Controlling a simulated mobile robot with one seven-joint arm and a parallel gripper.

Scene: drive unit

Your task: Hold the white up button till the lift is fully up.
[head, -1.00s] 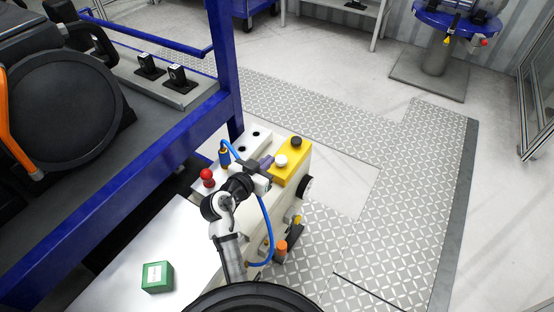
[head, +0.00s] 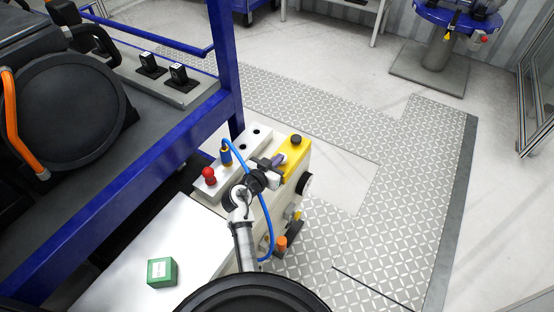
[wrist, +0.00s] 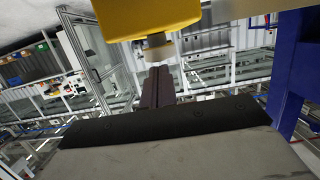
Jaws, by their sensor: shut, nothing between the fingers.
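The yellow button box (head: 293,152) stands on the pale cabinet, with a black button (head: 296,139) at its far end. In the head view the white button is hidden by my gripper (head: 279,161), whose fingers reach over the near part of the box. In the wrist view the white button (wrist: 156,47) sticks out from the yellow box (wrist: 150,14). My shut, empty fingers (wrist: 158,72) point at it, with their tips right at it. I cannot tell whether they touch or press it. I cannot make out the lift's height.
A red knob (head: 209,175) and a blue plug (head: 226,156) with a blue cable stand left of my gripper. A blue frame post (head: 228,80) rises close behind. A green box (head: 162,271) lies on the white top at lower left. The chequered floor plate at right is clear.

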